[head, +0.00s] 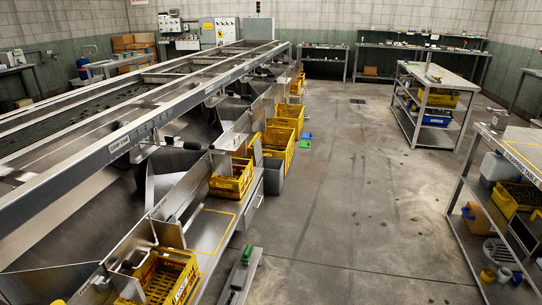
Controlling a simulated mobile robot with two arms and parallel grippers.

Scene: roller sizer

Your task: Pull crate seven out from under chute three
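Several yellow crates stand in a row along the metal roller sizer (110,148), below its chutes. The nearest yellow crate (182,287) is at the bottom left, partly cut off by the lower edge. Another yellow crate (240,186) sits on the metal ledge farther along. More yellow crates (281,149) stand beyond it, partly overlapping one another. The crate and chute numbers are too small to read, so I cannot tell which is crate seven or chute three. Neither of my grippers is in view.
A grey bin (273,177) stands beside the row. An empty ledge section (207,232) has a yellow outline. The floor (345,190) is open between the sizer and the right-hand shelf (455,207). A wheeled bench (439,76) stands farther back.

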